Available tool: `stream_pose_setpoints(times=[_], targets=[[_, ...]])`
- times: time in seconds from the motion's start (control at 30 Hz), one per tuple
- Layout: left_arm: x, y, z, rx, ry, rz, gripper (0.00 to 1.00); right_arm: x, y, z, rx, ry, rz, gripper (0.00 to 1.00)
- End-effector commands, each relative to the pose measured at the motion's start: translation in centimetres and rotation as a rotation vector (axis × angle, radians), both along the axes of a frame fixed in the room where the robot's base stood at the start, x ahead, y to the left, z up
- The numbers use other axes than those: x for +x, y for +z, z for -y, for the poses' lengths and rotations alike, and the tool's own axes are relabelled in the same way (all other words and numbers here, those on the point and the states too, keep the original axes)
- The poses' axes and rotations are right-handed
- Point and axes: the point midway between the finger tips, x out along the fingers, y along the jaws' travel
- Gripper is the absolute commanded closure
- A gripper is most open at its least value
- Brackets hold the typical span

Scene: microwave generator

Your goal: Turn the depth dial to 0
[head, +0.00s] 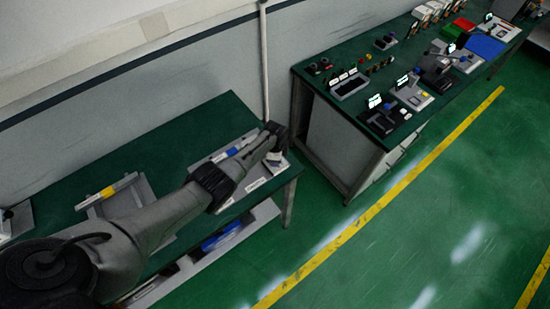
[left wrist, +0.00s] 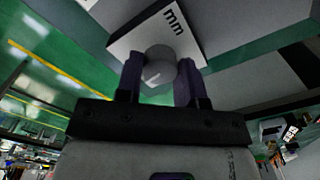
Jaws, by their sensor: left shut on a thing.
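In the left wrist view a round grey dial (left wrist: 159,68) with a pale mark on its face sits in front of a white plate (left wrist: 178,30) lettered "mm". My left gripper (left wrist: 160,82) has one dark finger on each side of the dial and is shut on it. In the head view my left gripper (head: 275,150) is at the right end of the near green table, over a grey device (head: 219,160) with white labels. My right gripper is in neither view.
The near green table (head: 70,212) also carries a grey fixture (head: 112,193) with a yellow part. Blue and grey things lie on the shelf below. A second green table (head: 312,78), crowded with devices, stands at the right beyond a gap. The green floor is clear.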

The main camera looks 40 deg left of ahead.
Motion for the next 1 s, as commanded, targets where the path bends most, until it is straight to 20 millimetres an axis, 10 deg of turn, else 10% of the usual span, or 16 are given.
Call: stream_pose_setpoints(times=[0.9, 0.93, 1.0], targets=[[-0.04, -0.06, -0.02, 0.001, -0.152, -0.001, 0.88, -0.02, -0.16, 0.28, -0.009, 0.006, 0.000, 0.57], [-0.04, -0.06, -0.03, 0.001, -0.152, -0.001, 0.62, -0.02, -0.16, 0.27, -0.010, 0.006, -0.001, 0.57], [-0.04, -0.06, -0.02, 0.001, -0.151, -0.001, 0.55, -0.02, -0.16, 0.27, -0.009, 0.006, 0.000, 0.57]])
